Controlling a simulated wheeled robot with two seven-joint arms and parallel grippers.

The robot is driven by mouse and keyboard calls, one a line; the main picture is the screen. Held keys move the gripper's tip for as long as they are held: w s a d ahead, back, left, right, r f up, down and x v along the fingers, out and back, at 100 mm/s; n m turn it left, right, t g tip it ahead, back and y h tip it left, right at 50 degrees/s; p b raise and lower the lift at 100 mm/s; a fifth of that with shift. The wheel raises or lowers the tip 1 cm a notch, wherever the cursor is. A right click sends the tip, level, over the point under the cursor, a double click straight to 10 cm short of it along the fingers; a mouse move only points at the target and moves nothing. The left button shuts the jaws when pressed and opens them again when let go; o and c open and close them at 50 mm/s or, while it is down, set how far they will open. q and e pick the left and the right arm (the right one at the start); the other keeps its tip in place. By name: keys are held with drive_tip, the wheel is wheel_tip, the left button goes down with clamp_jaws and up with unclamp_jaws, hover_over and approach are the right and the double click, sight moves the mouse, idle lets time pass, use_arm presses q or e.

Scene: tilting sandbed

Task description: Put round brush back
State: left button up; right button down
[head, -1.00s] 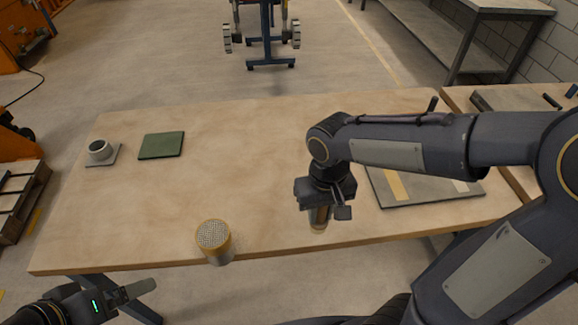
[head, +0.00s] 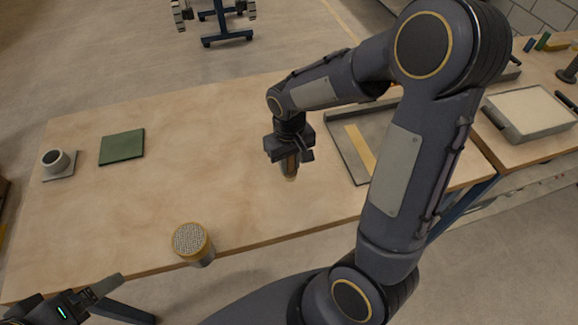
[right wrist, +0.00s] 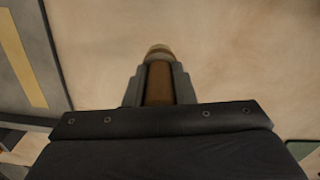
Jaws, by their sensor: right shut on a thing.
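My right gripper (head: 289,160) is shut on the round brush (head: 291,174) and holds it upright over the middle of the wooden table. Only the brush's brown and tan lower end shows below the fingers. In the right wrist view the brown brush (right wrist: 159,84) sits between the two grey fingers, its tan rounded end pointing away from the gripper. I cannot tell how high it hangs above the table. My left gripper (head: 103,287) is at the lower left, off the table's front edge; its finger opening is unclear.
A shaker-like can with a perforated top (head: 190,240) stands at the table's front edge. A grey cup (head: 56,160) on a small plate and a green pad (head: 122,147) lie at the left. A grey tray with a yellow strip (head: 345,150) lies right of my gripper. A white-topped tray (head: 530,108) is on the right-hand table.

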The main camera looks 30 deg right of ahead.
sight(289, 169)
drive_tip(key=shift+w+d+f, duration=0.2)
drive_tip(key=shift+w+f, duration=0.25)
drive_tip(key=shift+f, duration=0.15)
drive_tip(key=shift+w+d+f, duration=0.1)
drive_tip(key=shift+w+f, duration=0.05)
drive_tip(key=shift+f, duration=1.55)
drive_tip(key=shift+f, duration=0.1)
drive_tip(key=shift+f, duration=0.15)
drive_tip(key=c, duration=1.2)
unclamp_jaws()
